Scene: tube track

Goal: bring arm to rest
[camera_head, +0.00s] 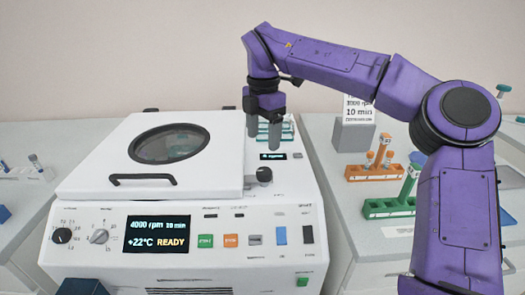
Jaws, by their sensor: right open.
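My right arm is purple and reaches in from the right, over the right-hand bench and the white centrifuge (225,255). My right gripper (265,134) points down above the back right part of the centrifuge. Its two grey fingers are apart and I see nothing held between them. A small teal rack (289,133) stands just behind the fingers and is partly hidden by them. The centrifuge lid (88,180) is down, with a dark round window (170,144). Its display (157,234) reads 4000 rpm 10 min, +22°C READY. My left gripper is not in view.
On the right bench stand an orange rack (372,173) with tubes, a green rack (388,208) with a tube, partly behind my arm, and a grey block (352,136) bearing a sign (358,108).

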